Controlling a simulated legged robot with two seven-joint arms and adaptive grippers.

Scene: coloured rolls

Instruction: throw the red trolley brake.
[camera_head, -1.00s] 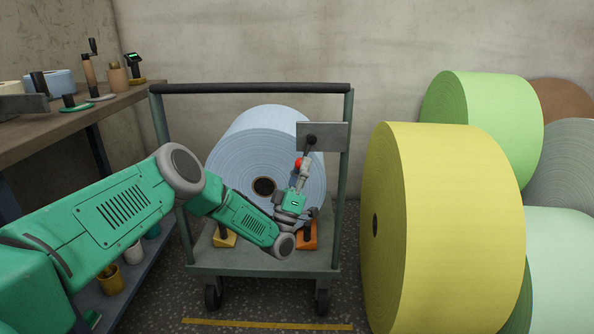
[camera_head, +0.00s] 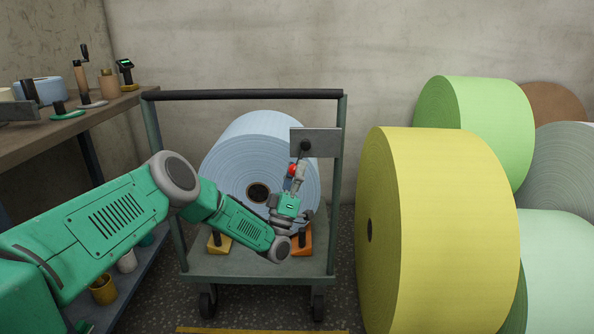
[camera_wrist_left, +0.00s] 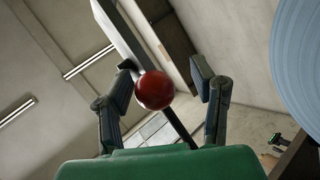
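The red ball knob (camera_head: 293,171) of the trolley brake hangs on a dark lever below a grey plate (camera_head: 326,143) at the trolley's upper right. The lever slants down and slightly left. My left gripper (camera_head: 297,172) is at the knob. In the left wrist view its two fingers (camera_wrist_left: 168,82) stand apart on either side of the red knob (camera_wrist_left: 154,90). The left-hand finger is close to the knob and a clear gap shows on the other side. I cannot tell whether any finger touches it. My right gripper is in neither view.
The trolley (camera_head: 240,95) carries a pale blue roll (camera_head: 235,150) right behind my left arm, with yellow (camera_head: 219,243) and orange (camera_head: 302,243) chocks. Large rolls, the yellow one (camera_head: 450,220) nearest, fill the right. A workbench (camera_head: 60,132) stands at left.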

